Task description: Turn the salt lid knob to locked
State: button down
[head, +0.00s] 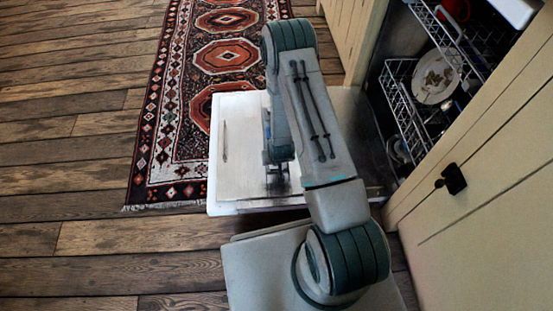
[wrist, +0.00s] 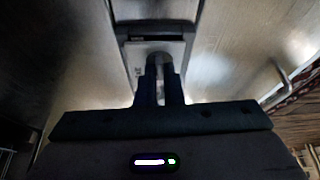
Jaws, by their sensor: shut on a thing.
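The salt lid knob (wrist: 158,60) is a small grey rounded piece on a pale rectangular plate (wrist: 138,52) with small dark marks, seen in the wrist view. My gripper (wrist: 159,82) is shut on the knob, one dark finger on each side of it. The fingers hide part of the knob, and I cannot read which position it points to. In the head view my gripper (head: 277,180) points down at the inner face of the open dishwasher door (head: 235,130), and the knob is hidden there.
The dishwasher's racks (head: 402,95) stand at right with a plate (head: 435,78) in them. A cabinet front with a black handle (head: 453,179) is nearer on the right. A patterned rug (head: 165,120) lies beyond the door. The wooden floor (head: 70,150) at left is clear.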

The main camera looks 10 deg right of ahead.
jog(key=shift+w+m, duration=0.1)
jog(key=shift+m, duration=0.5)
jog(key=c, duration=1.6)
grip_release()
jog(key=shift+o, duration=0.2)
jog(key=p+v, duration=0.5)
jog(key=v, duration=0.8)
jog(key=shift+a+r, duration=0.25)
jog(key=shift+r, duration=0.15)
